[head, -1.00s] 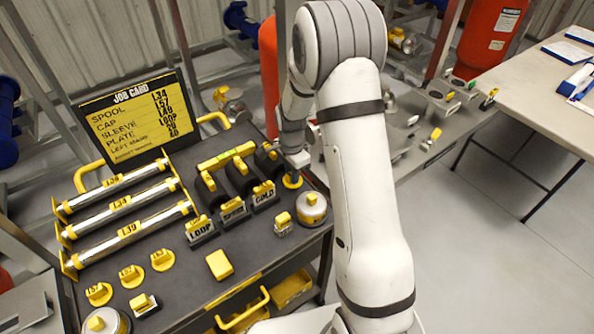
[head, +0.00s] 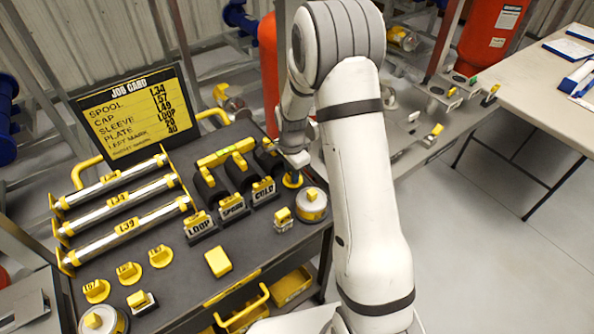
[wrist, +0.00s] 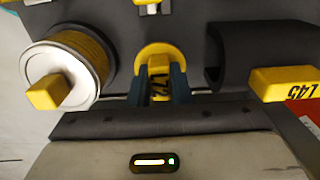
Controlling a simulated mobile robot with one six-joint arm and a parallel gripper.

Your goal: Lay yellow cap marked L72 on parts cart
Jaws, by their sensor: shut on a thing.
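The yellow cap (wrist: 158,50) has a round flange and a raised tab with a black mark that looks like L72. My gripper (wrist: 157,88) is shut on the tab, one blue-grey finger on each side. The cap is at the dark top of the parts cart (wrist: 120,112); whether it touches the top I cannot tell. In the head view, my gripper (head: 292,178) is at the cart's (head: 190,258) far right part, left of my arm, and mostly covers the cap.
A round tin with a yellow knob (wrist: 60,75) stands left of the cap in the wrist view. A black cylinder (wrist: 245,60) and a yellow L45 block (wrist: 285,82) are on its right. Several yellow caps (head: 160,256), rods (head: 125,225) and a job card (head: 135,110) occupy the cart.

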